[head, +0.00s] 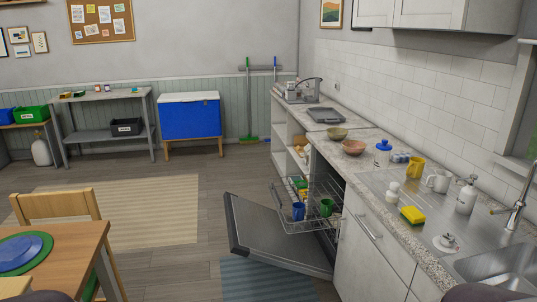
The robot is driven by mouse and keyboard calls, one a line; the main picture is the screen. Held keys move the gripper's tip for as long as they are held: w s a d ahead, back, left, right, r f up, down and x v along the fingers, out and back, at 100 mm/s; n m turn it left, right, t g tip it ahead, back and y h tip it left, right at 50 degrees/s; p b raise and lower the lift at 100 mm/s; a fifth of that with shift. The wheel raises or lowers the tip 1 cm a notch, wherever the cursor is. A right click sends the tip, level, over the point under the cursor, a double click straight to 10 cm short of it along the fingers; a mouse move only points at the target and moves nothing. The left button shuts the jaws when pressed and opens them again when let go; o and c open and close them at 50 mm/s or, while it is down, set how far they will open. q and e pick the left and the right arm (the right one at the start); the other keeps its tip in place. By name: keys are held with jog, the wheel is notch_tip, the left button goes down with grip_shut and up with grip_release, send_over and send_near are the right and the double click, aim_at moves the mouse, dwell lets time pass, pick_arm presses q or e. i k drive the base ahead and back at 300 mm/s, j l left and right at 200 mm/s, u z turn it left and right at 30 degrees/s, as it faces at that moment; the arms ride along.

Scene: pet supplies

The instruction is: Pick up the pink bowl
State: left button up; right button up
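The pink bowl (354,147), a salmon-pink round bowl, sits upright on the granite counter (322,127) along the right wall, near the counter's front edge. It looks empty, and no gripper is near it. Neither of my grippers is in view. Dark rounded shapes at the bottom edge may be parts of my arms.
An olive bowl (337,134) stands just behind the pink one. A blue-lidded jar (382,152) and yellow mug (415,167) stand nearer. Below, the open dishwasher door (270,237) and pulled-out rack (312,205) jut into the floor. A wooden table (62,250) stands left.

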aim_at(353, 149)
jog(key=i+j+z, duration=0.1)
jog(key=i, duration=0.6)
jog(key=i+j+z, duration=0.1)
jog(key=i, duration=0.65)
jog(key=i+z, duration=0.5)
jog(key=i+j+z, duration=0.2)
jog(key=i+z, duration=0.25)
jog(key=i+j+z, duration=0.25)
jog(key=z, duration=0.25)
jog(key=i+j+z, duration=0.3)
jog(key=j+z, duration=0.2)
jog(key=i+j+z, duration=0.35)
jog(key=j, duration=0.25)
